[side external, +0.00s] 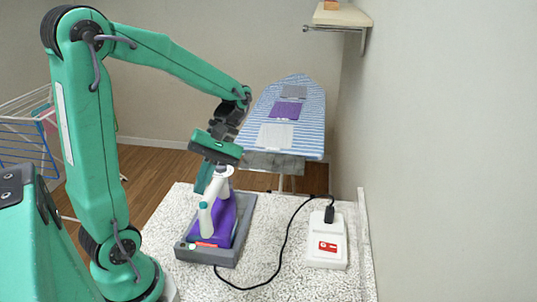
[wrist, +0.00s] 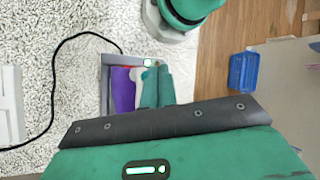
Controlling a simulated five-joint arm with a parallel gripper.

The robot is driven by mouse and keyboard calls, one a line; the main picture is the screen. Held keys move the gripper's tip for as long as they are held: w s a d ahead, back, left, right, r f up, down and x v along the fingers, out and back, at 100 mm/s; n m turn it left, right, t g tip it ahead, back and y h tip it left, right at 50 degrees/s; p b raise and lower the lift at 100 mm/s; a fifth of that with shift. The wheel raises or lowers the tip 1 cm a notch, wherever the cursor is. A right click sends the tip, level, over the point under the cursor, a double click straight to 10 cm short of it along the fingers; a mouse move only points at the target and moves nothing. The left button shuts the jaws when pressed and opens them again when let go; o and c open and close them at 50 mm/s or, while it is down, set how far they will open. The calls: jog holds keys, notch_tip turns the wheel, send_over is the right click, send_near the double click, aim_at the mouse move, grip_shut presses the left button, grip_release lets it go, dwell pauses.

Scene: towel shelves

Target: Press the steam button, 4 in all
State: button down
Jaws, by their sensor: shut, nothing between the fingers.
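A purple and white steam iron (side external: 227,222) rests on a grey tray (side external: 213,259) on the speckled worktop. Its white handle (side external: 206,220) has a teal cap at the near end; I cannot tell for sure which part is the steam button. My gripper (side external: 204,188) is shut and empty, with its teal fingers pointing down just over the handle. Contact with the handle is unclear. In the wrist view the fingers (wrist: 157,75) cover much of the iron, leaving a purple strip (wrist: 123,90) and a small pale green round part (wrist: 148,62) visible beside them.
A black cord (side external: 286,246) runs from the tray to a white socket box (side external: 327,262) with a red switch on the right. A striped ironing board (side external: 311,122) with folded cloths stands behind. A drying rack (side external: 22,130) is at left. A blue basket (wrist: 244,70) is on the floor.

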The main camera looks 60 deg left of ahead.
aim_at(205, 202)
jog(key=shift+r, duration=1.85)
jog(key=shift+d, duration=0.1)
jog(key=w+d+r+m+t+y, duration=0.1)
jog(key=d+m+t, duration=0.5)
jog(key=m+t, duration=0.6)
jog(key=shift+w+r+m+t+y, duration=0.15)
jog(key=shift+r+m+t+y, duration=0.3)
jog(key=shift+m, duration=0.35)
